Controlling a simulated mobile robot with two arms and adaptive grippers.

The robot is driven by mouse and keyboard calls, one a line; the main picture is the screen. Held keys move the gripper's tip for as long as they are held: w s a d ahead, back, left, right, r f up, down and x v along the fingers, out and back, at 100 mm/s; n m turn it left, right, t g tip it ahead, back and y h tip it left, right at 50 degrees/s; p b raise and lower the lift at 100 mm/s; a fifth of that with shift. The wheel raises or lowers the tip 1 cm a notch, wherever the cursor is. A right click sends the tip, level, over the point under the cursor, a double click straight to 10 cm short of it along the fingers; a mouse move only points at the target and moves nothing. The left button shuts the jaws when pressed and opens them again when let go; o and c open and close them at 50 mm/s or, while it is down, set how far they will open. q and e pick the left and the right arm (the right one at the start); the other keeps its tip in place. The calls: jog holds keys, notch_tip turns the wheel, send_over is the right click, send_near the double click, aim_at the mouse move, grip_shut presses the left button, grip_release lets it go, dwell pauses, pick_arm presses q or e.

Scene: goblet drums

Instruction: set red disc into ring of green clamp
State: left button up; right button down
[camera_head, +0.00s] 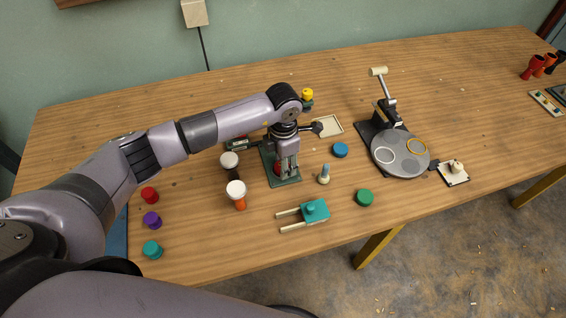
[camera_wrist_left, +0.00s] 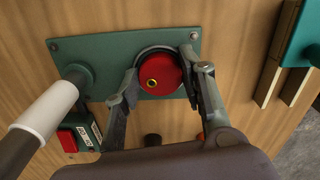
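The green clamp (camera_head: 292,182) stands mid-table, and its green plate also shows in the left wrist view (camera_wrist_left: 112,50). My left gripper (camera_head: 288,172) points down over the clamp. Its two fingertips flank the disc and appear to meet its edges. In the head view the fingers hide most of the red disc (camera_head: 277,168). My right gripper is out of view.
A teal two-pronged piece (camera_head: 315,210), a green disc (camera_head: 364,197) and a blue disc (camera_head: 340,150) lie to the right. A round grey plate fixture (camera_head: 400,165) stands farther right.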

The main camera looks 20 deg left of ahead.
pick_arm(q)
jog(key=o, duration=0.4)
jog(key=shift+s+f, duration=0.1)
jog(key=shift+f, duration=0.55)
jog(key=shift+r, duration=0.1)
jog(key=shift+r, duration=0.2)
jog(key=shift+w+r+p, duration=0.2)
jog(key=shift+r+p, duration=0.45)
jog(key=shift+r, duration=0.2)
notch_tip(320, 180, up, 12)
jog(key=b, duration=0.2)
jog(key=shift+f+b, duration=0.25)
jog(key=shift+b, duration=0.1)
